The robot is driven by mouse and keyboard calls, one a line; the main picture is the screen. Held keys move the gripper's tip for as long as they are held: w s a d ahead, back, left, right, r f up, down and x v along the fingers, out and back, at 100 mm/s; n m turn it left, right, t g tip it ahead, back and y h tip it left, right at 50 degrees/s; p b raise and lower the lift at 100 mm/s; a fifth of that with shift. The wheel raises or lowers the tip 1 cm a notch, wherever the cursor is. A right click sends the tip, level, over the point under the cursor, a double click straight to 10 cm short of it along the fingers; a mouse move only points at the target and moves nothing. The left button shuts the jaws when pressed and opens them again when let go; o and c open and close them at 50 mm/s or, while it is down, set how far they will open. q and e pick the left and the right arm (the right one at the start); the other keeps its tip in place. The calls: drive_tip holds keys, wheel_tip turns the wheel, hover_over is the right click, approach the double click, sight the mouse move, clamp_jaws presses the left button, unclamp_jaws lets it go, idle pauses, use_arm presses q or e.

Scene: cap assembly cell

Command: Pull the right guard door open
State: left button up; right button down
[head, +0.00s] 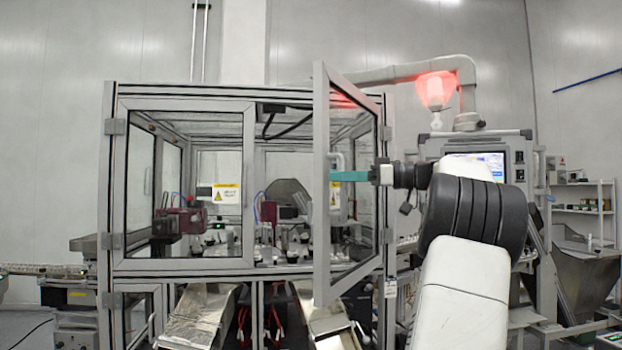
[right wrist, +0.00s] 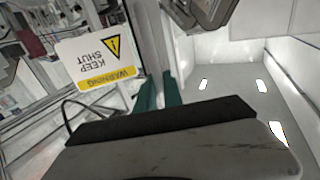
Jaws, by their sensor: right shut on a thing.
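The right guard door (head: 321,240) is a grey-framed clear panel, swung out toward me from the cell front, with its hinge side at the right post. My right gripper (head: 337,176) has teal fingers and is shut on the door's handle (head: 338,158) near the free edge. In the right wrist view the two teal fingers of the right gripper (right wrist: 159,92) lie along the door frame (right wrist: 149,40); the grip itself is partly hidden. A warning label (right wrist: 97,62) reading "KEEP SHUT" is beside them. My left gripper is not in view.
The left guard door (head: 249,180) is closed. Machinery (head: 180,222) stands inside the cell. A control panel with a screen (head: 480,162) and a red lit lamp (head: 436,90) stand to the right. Metal chutes (head: 200,312) are below the doors.

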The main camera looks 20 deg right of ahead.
drive_tip(key=c, duration=1.8)
unclamp_jaws()
drive_tip(key=shift+o, duration=0.2)
drive_tip(key=shift+d, duration=0.1)
drive_tip(key=v, duration=0.7)
drive_tip(key=shift+s+d, duration=0.25)
